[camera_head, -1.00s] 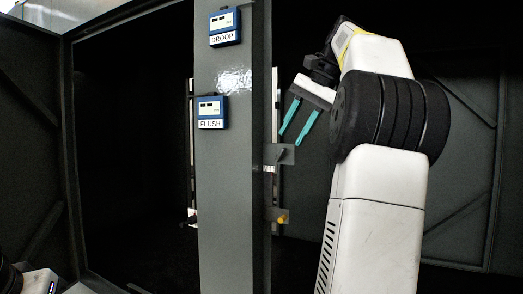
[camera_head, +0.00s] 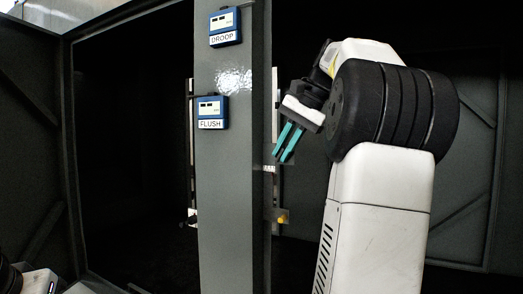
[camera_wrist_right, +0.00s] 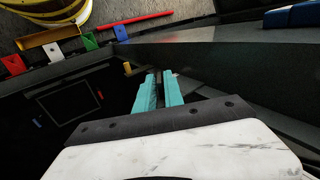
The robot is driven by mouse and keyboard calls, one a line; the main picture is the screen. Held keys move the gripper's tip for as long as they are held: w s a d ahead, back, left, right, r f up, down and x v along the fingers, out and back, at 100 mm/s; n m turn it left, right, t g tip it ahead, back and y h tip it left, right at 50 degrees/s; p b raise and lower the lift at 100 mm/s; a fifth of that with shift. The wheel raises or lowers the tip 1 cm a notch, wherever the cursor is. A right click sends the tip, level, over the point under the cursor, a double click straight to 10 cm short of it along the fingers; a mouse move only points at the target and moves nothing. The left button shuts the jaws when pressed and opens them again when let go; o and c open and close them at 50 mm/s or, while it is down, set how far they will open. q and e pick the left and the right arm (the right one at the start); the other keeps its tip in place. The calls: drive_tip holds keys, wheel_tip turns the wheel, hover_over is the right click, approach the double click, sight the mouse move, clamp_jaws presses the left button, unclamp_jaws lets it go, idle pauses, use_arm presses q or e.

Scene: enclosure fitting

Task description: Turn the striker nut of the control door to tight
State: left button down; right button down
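My right gripper (camera_head: 281,157) has two teal fingers pointing down and left at the bracket on the right side of the grey post. In the right wrist view the fingers (camera_wrist_right: 158,76) stand apart with a narrow gap. The grey bracket (camera_head: 288,156) shows only in part; its dark fastener is hidden behind the fingers in the head view. I cannot tell whether the fingertips touch it. A lower bracket with a yellow knob (camera_head: 282,219) sits below on the same side. My left gripper is not in view.
The grey post (camera_head: 225,180) carries two blue gauges, DROOP (camera_head: 225,27) and FLUSH (camera_head: 212,111). Dark openings lie either side, with a door panel (camera_head: 35,150) at left. The wrist view shows a yellow round container (camera_wrist_right: 45,12), a red bar (camera_wrist_right: 135,20) and small coloured blocks.

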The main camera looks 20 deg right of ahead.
idle(0.3)
drive_tip(key=t+y, duration=0.2)
drive_tip(key=shift+s+d+f+t, duration=0.15)
drive_tip(key=shift+s+f+t, duration=0.05)
drive_tip(key=shift+t, duration=0.2)
drive_tip(key=shift+s+d+f+t+y, duration=0.1)
drive_tip(key=shift+f+t+y, duration=0.1)
drive_tip(key=shift+t+y, duration=1.1)
drive_tip(key=c, duration=1.4)
unclamp_jaws()
drive_tip(key=shift+c, duration=0.2)
drive_tip(key=v, duration=0.7)
drive_tip(key=shift+s+d, duration=0.25)
drive_tip(key=shift+d, duration=0.05)
